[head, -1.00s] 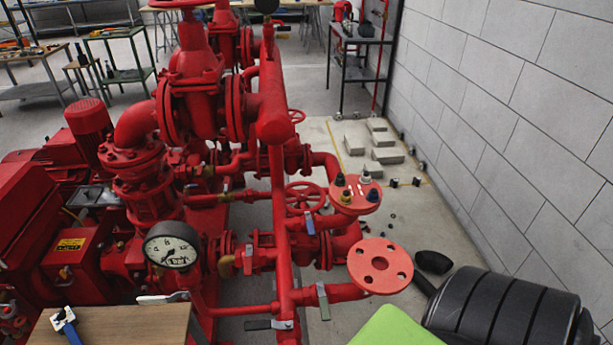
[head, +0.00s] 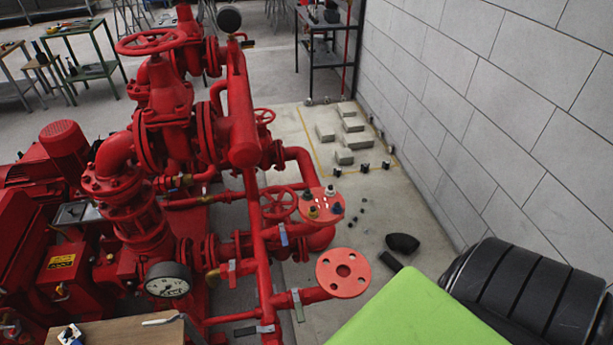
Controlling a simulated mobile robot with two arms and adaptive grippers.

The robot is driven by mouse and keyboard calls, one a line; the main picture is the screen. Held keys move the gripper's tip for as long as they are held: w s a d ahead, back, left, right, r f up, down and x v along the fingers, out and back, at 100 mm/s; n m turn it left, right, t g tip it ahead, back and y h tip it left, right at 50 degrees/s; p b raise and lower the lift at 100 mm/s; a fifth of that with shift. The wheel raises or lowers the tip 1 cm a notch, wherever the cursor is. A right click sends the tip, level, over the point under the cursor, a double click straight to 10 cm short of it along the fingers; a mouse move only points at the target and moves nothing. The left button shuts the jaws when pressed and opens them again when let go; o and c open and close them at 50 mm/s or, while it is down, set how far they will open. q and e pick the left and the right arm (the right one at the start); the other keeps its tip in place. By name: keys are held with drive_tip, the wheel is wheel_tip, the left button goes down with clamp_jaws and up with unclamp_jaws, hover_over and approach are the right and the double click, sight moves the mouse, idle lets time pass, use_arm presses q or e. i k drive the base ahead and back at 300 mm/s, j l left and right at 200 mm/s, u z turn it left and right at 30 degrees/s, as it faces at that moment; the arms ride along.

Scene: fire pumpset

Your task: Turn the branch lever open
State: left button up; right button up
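Several small lever handles sit on the red pipework in the head view. One grey lever (head: 298,305) stands across the short lower pipe that ends in a round red flange (head: 343,272). A dark lever with a light end (head: 254,330) lies along the pipe lower left of it. A blue-grey lever (head: 283,235) is on the branch above, and another grey lever (head: 232,271) is to its left. I cannot tell which is the branch lever.
A pressure gauge (head: 168,280) and a wooden tabletop (head: 125,333) with tools are at lower left. Red handwheels (head: 279,203) stick out from the pipes. Grey blocks (head: 353,140) and a black elbow (head: 402,243) lie on the floor. A block wall (head: 500,110) bounds the right.

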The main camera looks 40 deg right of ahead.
sight(285, 243)
drive_tip(key=j+z, duration=0.1)
drive_tip(key=z, duration=0.3)
drive_tip(key=i+j+z, duration=0.1)
drive_tip(key=z, duration=0.35)
drive_tip(key=j+z, duration=0.2)
drive_tip(key=z, duration=0.2)
